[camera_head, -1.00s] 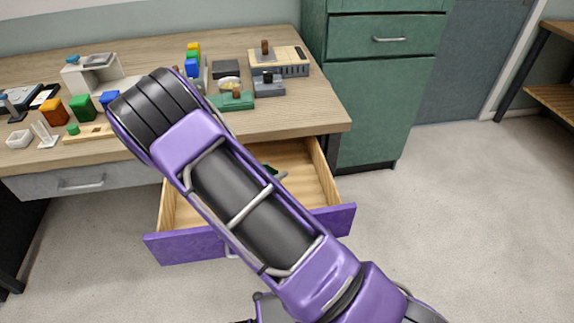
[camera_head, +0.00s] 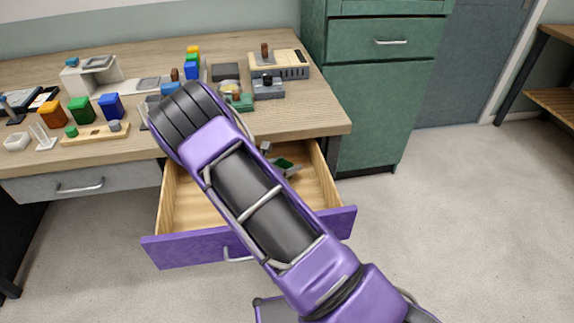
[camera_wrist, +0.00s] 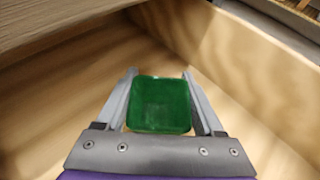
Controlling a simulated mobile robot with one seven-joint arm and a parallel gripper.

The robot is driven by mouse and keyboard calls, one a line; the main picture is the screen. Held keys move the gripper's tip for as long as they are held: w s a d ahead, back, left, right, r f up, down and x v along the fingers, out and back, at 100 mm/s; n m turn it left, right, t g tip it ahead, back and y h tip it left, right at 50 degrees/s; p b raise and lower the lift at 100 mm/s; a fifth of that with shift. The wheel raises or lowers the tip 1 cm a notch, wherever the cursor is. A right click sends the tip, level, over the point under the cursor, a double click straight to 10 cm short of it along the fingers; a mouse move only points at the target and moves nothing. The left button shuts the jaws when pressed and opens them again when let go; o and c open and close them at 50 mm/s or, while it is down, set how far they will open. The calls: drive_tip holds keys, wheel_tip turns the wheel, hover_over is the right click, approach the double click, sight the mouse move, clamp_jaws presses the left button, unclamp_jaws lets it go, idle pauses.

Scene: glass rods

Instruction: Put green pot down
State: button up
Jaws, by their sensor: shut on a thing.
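The green pot (camera_wrist: 160,104) is a small square-mouthed pot, seen from above in the wrist view. It sits between the two fingers of my gripper (camera_wrist: 163,92), which is shut on it. The pot and fingers are inside the open drawer (camera_head: 190,205), above or at its wooden floor; I cannot tell whether the pot touches the floor. In the head view, part of the green pot (camera_head: 284,163) shows beside my arm, in the drawer's right back area. My arm hides the middle of the drawer.
The drawer has a purple front (camera_head: 195,251) and wooden side walls. Above it, the desk (camera_head: 315,120) holds orange, green and blue containers (camera_head: 82,110) at left and several small devices at right. A green cabinet (camera_head: 370,110) stands right of the drawer.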

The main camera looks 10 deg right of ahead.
drive_tip(key=shift+f, duration=0.25)
drive_tip(key=o, duration=1.5)
drive_tip(key=shift+r, duration=0.1)
drive_tip(key=shift+r, duration=0.35)
drive_tip(key=p+v, duration=0.1)
drive_tip(key=v, duration=1.1)
drive_tip(key=shift+f, duration=0.2)
